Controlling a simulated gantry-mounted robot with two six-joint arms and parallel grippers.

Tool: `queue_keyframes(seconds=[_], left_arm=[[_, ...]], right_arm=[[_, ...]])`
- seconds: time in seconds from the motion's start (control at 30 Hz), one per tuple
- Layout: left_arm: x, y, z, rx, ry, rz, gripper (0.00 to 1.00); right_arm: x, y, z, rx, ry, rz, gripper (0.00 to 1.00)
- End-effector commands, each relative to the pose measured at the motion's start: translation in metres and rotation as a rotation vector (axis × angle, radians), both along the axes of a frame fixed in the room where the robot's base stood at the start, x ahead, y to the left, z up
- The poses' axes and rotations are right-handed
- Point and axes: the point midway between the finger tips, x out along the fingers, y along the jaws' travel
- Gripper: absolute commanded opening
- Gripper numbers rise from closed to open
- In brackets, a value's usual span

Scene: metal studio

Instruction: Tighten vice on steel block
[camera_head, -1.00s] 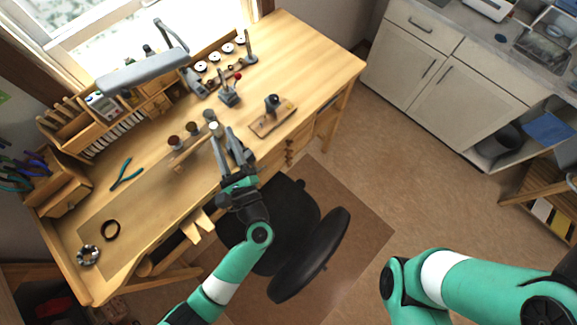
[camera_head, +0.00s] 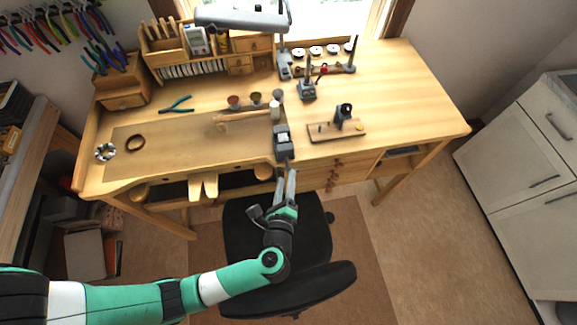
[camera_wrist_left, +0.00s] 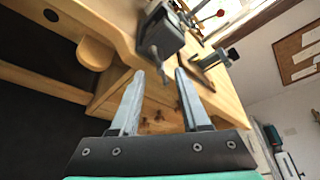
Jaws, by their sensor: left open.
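The grey vice (camera_head: 284,142) is fixed at the front edge of the wooden workbench. In the left wrist view the dark vice (camera_wrist_left: 160,36) is beyond my fingertips, with a handle-like part hanging toward them. I cannot clearly make out the steel block at the vice. My left gripper (camera_head: 286,176) is just in front of the bench edge, below the vice, pointing at it. In the left wrist view its two fingers (camera_wrist_left: 159,74) are apart with nothing between them. My right gripper is out of view.
The workbench (camera_head: 410,105) holds a wooden mallet (camera_head: 240,117) left of the vice and a small stand on a wooden board (camera_head: 352,128) to its right. Teal pliers (camera_head: 176,104) lie further left. A black chair (camera_head: 325,240) stands below my left gripper.

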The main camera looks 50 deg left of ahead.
Motion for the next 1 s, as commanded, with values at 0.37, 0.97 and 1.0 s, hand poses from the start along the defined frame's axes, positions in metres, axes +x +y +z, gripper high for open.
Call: queue_keyframes(seconds=[0.37,0.97,1.0], left_arm=[[0.041,0.035,-0.015,0.001,0.001,0.001,0.46],[0.042,0.036,-0.015,0.001,0.000,-0.001,0.00],[0.042,0.036,-0.015,0.001,0.000,-0.001,0.00]], right_arm=[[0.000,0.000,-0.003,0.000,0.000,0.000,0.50],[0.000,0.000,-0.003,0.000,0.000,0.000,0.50],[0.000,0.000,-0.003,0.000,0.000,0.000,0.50]])
